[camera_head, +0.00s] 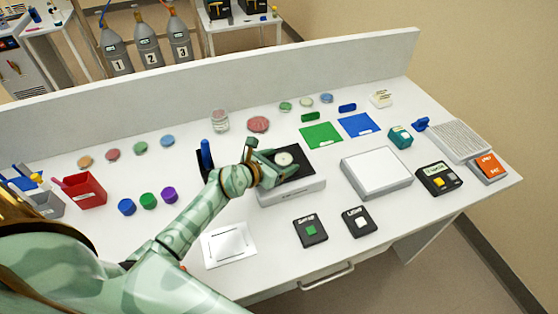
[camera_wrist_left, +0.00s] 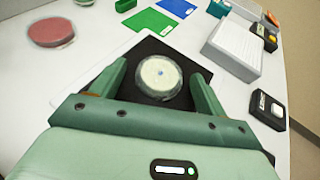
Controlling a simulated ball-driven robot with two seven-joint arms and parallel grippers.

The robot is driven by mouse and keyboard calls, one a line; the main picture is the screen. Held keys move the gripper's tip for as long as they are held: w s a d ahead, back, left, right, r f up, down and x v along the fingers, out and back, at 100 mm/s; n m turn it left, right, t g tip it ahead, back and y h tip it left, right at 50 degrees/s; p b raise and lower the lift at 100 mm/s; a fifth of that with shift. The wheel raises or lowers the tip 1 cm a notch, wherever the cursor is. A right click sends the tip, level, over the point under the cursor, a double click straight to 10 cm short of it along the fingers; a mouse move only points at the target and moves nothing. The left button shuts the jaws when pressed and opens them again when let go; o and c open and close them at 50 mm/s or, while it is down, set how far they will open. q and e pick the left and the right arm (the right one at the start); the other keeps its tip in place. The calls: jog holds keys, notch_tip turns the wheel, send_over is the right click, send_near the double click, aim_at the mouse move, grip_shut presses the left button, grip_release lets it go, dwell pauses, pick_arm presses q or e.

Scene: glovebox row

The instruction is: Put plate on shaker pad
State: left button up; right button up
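A round clear plate with a cream filling (camera_head: 284,159) lies flat on the black shaker pad (camera_head: 303,170), on top of a low white device. In the left wrist view the plate (camera_wrist_left: 160,77) is over the black pad (camera_wrist_left: 148,46), between my fingertips. My left gripper (camera_head: 274,168) is at the pad, its fingers on either side of the plate. The left wrist view shows my fingers (camera_wrist_left: 160,88) spread, with narrow dark gaps between them and the plate. The fingers hide part of the pad. My right gripper is not in view.
The white shaker body (camera_head: 292,193) faces the front. A white-topped box (camera_head: 376,172) stands to its right; two dark button boxes, one green-buttoned (camera_head: 310,231), are in front. A blue upright item (camera_head: 206,154) stands close left of my wrist. A low wall runs behind.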

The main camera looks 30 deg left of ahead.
pick_arm(q)
jog(key=shift+s+r, duration=0.1)
jog(key=shift+r, duration=0.1)
jog(key=p+v, duration=0.2)
jog(key=v, duration=0.9)
jog(key=shift+s+a+p, duration=0.15)
jog(key=shift+s+p, duration=0.15)
jog(key=shift+s, duration=0.1)
dwell(1.0)
